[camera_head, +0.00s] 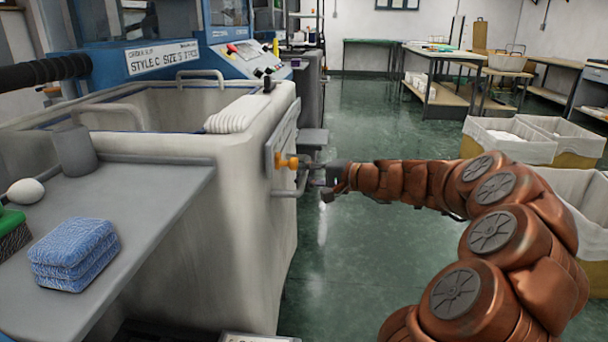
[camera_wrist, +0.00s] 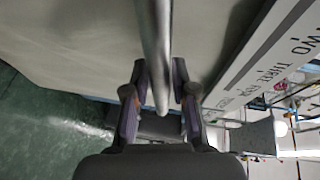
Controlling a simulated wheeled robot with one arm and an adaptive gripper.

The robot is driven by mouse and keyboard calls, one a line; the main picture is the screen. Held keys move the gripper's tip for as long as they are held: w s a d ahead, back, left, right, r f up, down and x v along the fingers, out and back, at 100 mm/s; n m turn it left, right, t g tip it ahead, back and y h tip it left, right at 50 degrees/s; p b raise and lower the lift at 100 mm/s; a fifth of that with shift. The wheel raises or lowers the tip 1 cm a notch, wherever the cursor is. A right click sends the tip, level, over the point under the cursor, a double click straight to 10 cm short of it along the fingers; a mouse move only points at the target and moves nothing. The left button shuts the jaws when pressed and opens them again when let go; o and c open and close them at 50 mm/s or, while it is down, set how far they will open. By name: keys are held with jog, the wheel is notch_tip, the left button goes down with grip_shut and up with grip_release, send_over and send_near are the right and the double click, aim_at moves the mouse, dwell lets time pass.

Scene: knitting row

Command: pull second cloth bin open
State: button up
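A large pale grey cloth bin (camera_head: 235,185) stands at the centre left, under a blue knitting machine (camera_head: 170,68). A grey bar handle (camera_head: 290,192) and an orange knob (camera_head: 287,161) show on its right face. My gripper (camera_head: 325,182) is at that face, by the handle. In the wrist view a grey metal bar (camera_wrist: 155,40) runs between the two fingers of my gripper (camera_wrist: 160,90). The fingers are apart on either side of the bar, with no clear grip on it. The frames do not show which bin counts as second.
A grey shelf (camera_head: 130,225) with folded blue cloth (camera_head: 75,255) stands at the left front. White-lined bins (camera_head: 508,140) stand at the right. Green floor (camera_head: 370,240) is clear between them. A lettered strip (camera_wrist: 265,60) runs beside the bar.

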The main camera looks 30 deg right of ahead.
grip_shut()
jog(key=shift+d, duration=0.1)
dwell(0.3)
